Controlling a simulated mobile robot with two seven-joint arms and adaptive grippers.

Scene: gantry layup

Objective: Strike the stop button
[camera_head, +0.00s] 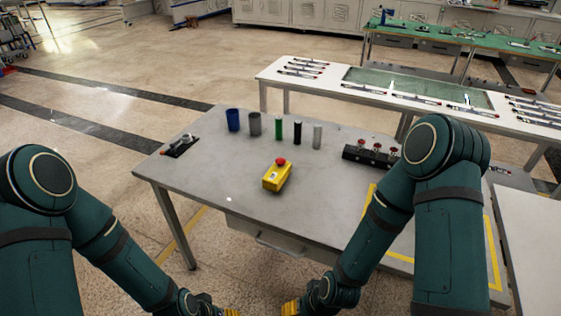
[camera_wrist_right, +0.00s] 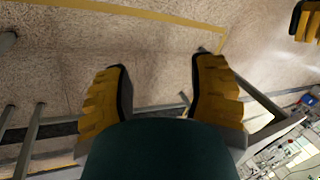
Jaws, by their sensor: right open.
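The stop button is a red mushroom button (camera_head: 281,162) on a yellow box (camera_head: 277,178). The box sits near the middle of the grey table (camera_head: 225,185). My right gripper (camera_head: 291,307) is at the bottom edge of the head view, below the table's front edge and well apart from the box. In the right wrist view my right gripper (camera_wrist_right: 158,90) has its two yellow fingers spread, with nothing between them but floor. My left gripper (camera_head: 230,312) shows only a yellow tip at the bottom edge of the head view; its fingers are mostly cut off.
A blue cup (camera_head: 233,120), a grey cup (camera_head: 254,124) and several upright cylinders stand behind the box. A black block with red knobs (camera_head: 370,156) is at the right, a dark tray (camera_head: 180,146) at the left. The tabletop around the box is clear.

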